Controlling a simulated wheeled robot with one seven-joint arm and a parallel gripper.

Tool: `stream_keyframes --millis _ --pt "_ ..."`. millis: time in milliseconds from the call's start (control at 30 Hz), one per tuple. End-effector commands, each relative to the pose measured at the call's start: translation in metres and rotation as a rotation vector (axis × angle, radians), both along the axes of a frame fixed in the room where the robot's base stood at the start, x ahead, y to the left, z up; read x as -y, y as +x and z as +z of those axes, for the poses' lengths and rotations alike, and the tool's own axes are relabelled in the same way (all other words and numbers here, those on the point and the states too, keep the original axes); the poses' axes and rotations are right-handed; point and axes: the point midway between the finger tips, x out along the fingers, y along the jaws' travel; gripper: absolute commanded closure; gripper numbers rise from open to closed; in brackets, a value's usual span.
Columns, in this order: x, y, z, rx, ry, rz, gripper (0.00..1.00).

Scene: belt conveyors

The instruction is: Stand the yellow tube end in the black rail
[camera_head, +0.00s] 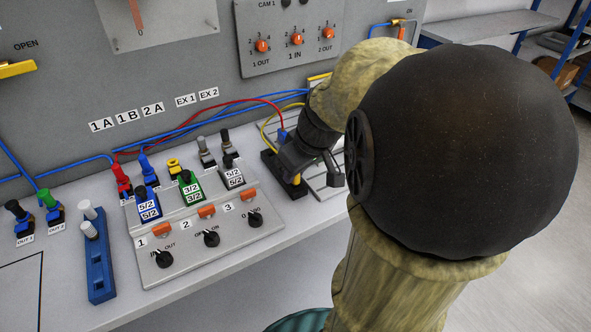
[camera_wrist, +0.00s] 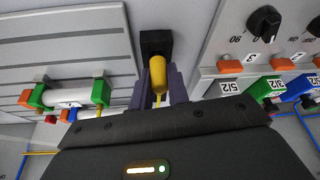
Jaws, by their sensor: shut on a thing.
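My gripper (camera_wrist: 157,85) is shut on the yellow tube end (camera_wrist: 158,76), which shows as a yellow cylinder between the two dark fingers in the wrist view. In the head view a small part of the yellow tube end (camera_head: 296,180) shows below my gripper (camera_head: 298,165). The black rail (camera_wrist: 156,42) is just beyond the tube end in the wrist view. Its dark edge also shows under my gripper in the head view (camera_head: 272,168). The tube end overlaps the rail in view; I cannot tell whether it sits in a hole. The gripper hides much of the rail.
A valve panel with knobs (camera_head: 211,238) and coloured fittings stands left of my gripper. A blue rail (camera_head: 99,262) holding white pegs is farther left. Blue and red tubes (camera_head: 250,100) run along the grey wall panel. The bench's front edge is nearby.

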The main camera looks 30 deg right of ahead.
Motion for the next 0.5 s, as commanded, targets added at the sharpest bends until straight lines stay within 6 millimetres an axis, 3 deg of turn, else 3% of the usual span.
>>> stream_keyframes --millis 500 --pt "0.0 0.0 -0.0073 0.0 0.0 0.0 1.0"
